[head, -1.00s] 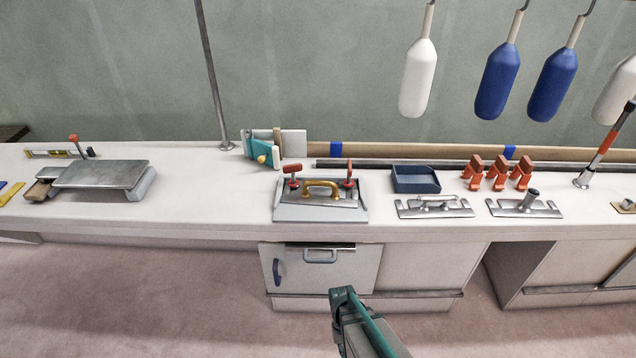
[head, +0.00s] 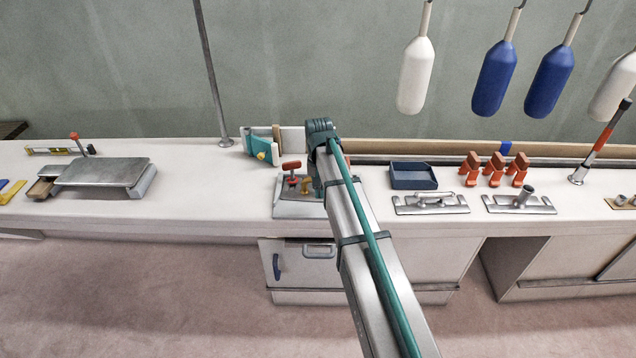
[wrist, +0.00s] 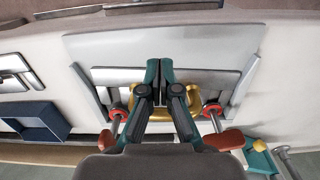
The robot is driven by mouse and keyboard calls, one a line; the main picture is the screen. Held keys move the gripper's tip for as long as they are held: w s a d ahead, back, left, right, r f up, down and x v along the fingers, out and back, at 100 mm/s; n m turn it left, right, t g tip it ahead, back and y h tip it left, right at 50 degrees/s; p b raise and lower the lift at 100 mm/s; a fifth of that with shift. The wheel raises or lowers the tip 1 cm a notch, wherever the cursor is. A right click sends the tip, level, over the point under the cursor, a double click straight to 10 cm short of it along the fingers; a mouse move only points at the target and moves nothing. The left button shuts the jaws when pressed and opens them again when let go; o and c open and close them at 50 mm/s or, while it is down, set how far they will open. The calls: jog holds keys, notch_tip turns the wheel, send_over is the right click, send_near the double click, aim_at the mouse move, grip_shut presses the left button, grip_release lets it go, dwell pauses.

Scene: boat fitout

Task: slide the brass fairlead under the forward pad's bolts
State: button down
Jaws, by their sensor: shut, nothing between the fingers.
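The brass fairlead (head: 305,186) is a yellow arched piece, mostly hidden by my arm in the head view. In the wrist view its curved brass sides (wrist: 190,95) show behind my fingers, above a slotted metal plate (wrist: 205,78). The light grey pad (head: 292,211) lies under it and fills the middle of the wrist view (wrist: 190,46). Two bolts with red handles stand on either side; one (head: 291,166) shows in the head view, both (wrist: 227,139) (wrist: 117,144) in the wrist view. My gripper (wrist: 158,64) is shut and empty over the fairlead; contact cannot be told.
A blue tray (head: 413,178), orange clamps (head: 495,168) and two slotted metal fittings (head: 430,204) (head: 521,203) stand to the right. A teal tool (head: 261,148) lies behind the pad. A low metal stand (head: 100,173) is at left, with clear bench between.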

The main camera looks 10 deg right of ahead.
notch_tip(320, 180, up, 7)
jog(key=w, duration=0.3)
jog(key=shift+t, duration=0.3)
jog(key=f+p, duration=0.1)
jog(key=f, duration=0.3)
jog(key=f+p, duration=0.1)
jog(key=f, duration=0.4)
jog(key=shift+s+a+f, duration=0.1)
jog(key=shift+s+f, duration=0.05)
jog(key=shift+s, duration=0.05)
jog(key=w, duration=0.2)
jog(key=w+p, duration=0.1)
jog(key=shift+d+f, duration=0.35)
jog(key=shift+f, duration=0.05)
jog(key=shift+w+d, duration=0.15)
jog(key=shift+w, duration=0.35)
jog(key=w, duration=0.2)
jog(key=w+d, duration=0.1)
jog(key=w, duration=0.2)
jog(key=shift+d, duration=0.15)
jog(key=shift+r, duration=0.1)
